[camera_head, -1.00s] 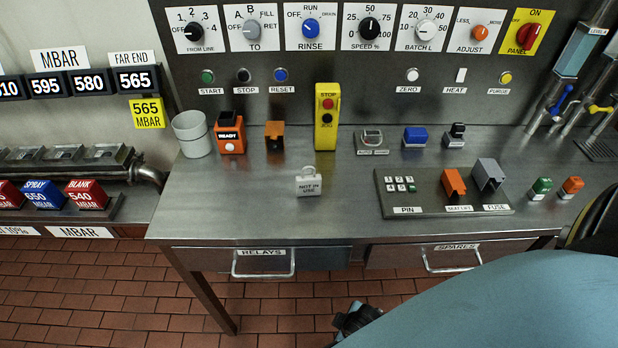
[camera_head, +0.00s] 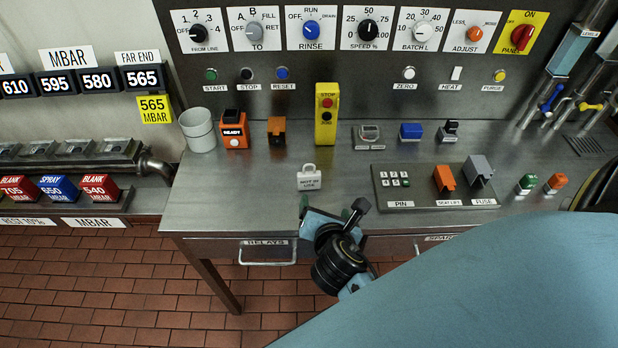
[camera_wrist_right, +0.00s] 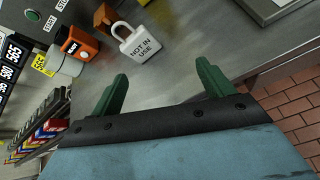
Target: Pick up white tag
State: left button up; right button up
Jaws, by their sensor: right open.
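The white tag (camera_head: 309,178) is shaped like a padlock with a loop on top and reads "NOT IN USE". It stands on the steel bench near the front edge. It also shows in the right wrist view (camera_wrist_right: 138,44), ahead of my fingers. My right gripper (camera_head: 330,210) is just in front of the tag at the bench's front edge in the head view. Its two green fingers show spread apart in the right wrist view (camera_wrist_right: 163,82), with nothing between them. The tag is apart from the fingers. My left gripper is not in view.
Behind the tag on the bench (camera_head: 240,190) stand an orange READY box (camera_head: 234,133), an orange holder (camera_head: 277,130) and a yellow stop box (camera_head: 326,115). A grey cup (camera_head: 198,132) is at the left. A switch plate (camera_head: 420,198) lies to the right. The bench around the tag is clear.

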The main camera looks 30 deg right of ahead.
aim_at(309, 179)
jog(key=n, duration=0.1)
jog(key=w+n+t, duration=0.1)
jog(key=n, duration=0.1)
jog(key=w+a+r+n, duration=0.1)
jog(key=n, duration=0.1)
jog(key=shift+a+t, duration=0.1)
jog(key=shift+t, duration=0.2)
jog(key=shift+w+n, duration=0.3)
jog(key=shift+w, duration=0.05)
jog(key=b+x, duration=0.1)
jog(key=x, duration=1.1)
jog(key=shift+w+d, duration=0.2)
jog(key=shift+w, duration=0.2)
jog(key=c, duration=1.1)
